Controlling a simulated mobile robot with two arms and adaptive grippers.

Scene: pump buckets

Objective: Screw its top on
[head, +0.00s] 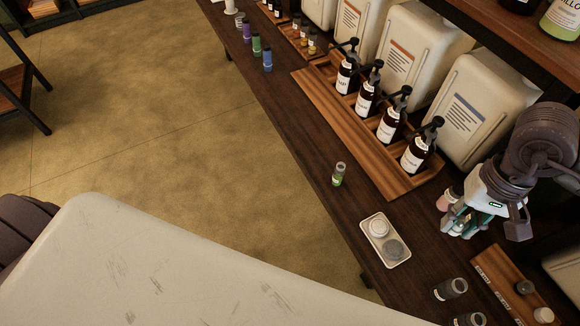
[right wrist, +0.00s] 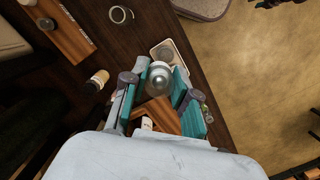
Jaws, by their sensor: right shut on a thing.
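My right gripper (head: 456,226) is over the right part of the dark counter, fingers pointing down. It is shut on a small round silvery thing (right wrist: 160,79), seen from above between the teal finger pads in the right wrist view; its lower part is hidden. A small pale tray (head: 403,262) lies on the counter to the left of the gripper. My left gripper is not in view.
A wooden rack of dark pump bottles (head: 416,151) stands behind, before large white canisters (head: 484,110). Grey jars (head: 450,289) and a wooden rack (head: 497,275) are at the front right. Counter around the green-labelled jar is clear.

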